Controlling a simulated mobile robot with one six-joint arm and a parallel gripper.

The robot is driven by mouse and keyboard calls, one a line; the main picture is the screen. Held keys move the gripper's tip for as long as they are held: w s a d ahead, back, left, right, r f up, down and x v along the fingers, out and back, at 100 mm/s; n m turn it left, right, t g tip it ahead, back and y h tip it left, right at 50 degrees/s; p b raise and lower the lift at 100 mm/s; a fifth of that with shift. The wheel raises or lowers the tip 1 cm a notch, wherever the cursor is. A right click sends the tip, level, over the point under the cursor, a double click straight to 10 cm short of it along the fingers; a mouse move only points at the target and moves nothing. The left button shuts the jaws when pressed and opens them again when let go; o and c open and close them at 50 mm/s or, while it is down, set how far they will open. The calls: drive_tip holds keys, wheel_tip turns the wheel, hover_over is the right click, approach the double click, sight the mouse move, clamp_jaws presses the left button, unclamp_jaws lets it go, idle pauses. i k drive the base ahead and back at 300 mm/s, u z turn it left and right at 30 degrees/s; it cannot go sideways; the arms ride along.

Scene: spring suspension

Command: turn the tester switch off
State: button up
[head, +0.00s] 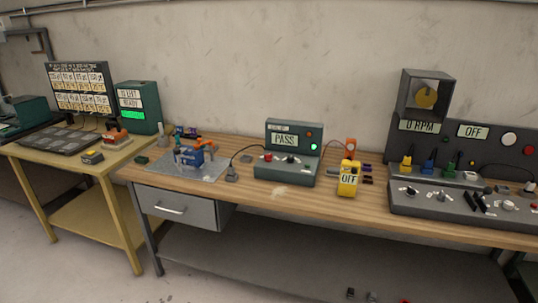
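A dark green tester box (287,168) stands on the middle of the wooden bench. Its screen reads PASS, and a green light (314,147) glows at the right of its panel. Its sloped lower front carries a red button (268,157) and small dark controls (291,159); their positions are too small to read. I cannot tell from the labels which one the task calls the tester. My gripper is not in view.
The wooden bench (225,187) has a drawer (178,208) at left. A blue clamp (195,154) stands on a grey mat. At right is a console (462,204) with displays reading 0 RPM and OFF. A yellow table (60,158) stands at left. Small items lie low at the bottom edge.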

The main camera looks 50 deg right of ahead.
sight(268, 157)
drive_tip(key=i, duration=0.9)
drive_tip(key=u, duration=0.05)
